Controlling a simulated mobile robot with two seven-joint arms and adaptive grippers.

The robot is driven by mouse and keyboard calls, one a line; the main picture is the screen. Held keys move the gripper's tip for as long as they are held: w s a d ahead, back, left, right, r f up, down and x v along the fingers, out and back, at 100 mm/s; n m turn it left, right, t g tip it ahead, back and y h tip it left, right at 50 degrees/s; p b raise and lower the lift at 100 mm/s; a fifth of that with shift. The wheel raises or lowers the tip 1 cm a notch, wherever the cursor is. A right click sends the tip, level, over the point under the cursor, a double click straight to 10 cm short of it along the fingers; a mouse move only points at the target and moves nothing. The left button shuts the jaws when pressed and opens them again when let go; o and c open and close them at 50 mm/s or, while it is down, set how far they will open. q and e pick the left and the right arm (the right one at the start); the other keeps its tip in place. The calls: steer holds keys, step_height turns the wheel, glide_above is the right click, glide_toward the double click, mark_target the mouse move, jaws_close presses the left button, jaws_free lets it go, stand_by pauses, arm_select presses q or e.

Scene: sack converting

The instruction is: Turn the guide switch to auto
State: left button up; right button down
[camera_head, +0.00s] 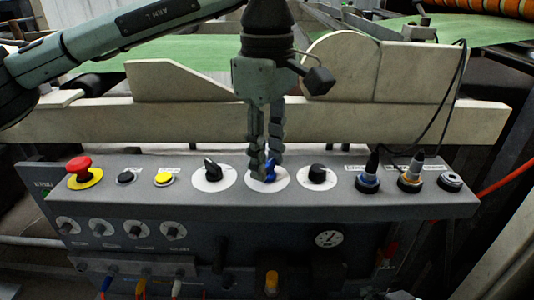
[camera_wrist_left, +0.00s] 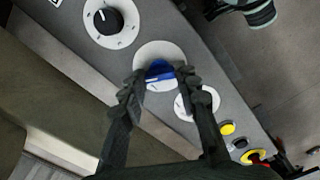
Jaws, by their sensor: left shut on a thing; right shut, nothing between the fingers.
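A blue knob (camera_head: 271,169) sits on a white round dial plate (camera_head: 280,182) in the middle of the grey control panel. I take it to be the guide switch, though its label is too small to read. My left gripper (camera_head: 265,165) reaches straight down from above and is shut on the blue knob. In the left wrist view the blue knob (camera_wrist_left: 159,71) sits between the two fingertips, on its white plate (camera_wrist_left: 160,48). The fingers hide part of the knob and its plate, so I cannot tell which mark it points to. My right gripper is not in view.
A black pointer knob (camera_head: 212,168) is close left of the blue knob, a round black knob (camera_head: 317,173) close right. A red button (camera_head: 79,166) and yellow button (camera_head: 163,178) are further left; plugged connectors (camera_head: 410,180) are right. A pale board (camera_head: 200,122) stands behind the panel.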

mark_target(268, 164)
arm_select(q)
steer(key=o, duration=1.2)
steer(key=shift+c, duration=0.2)
steer(key=shift+r, duration=0.1)
step_height(268, 164, up, 12)
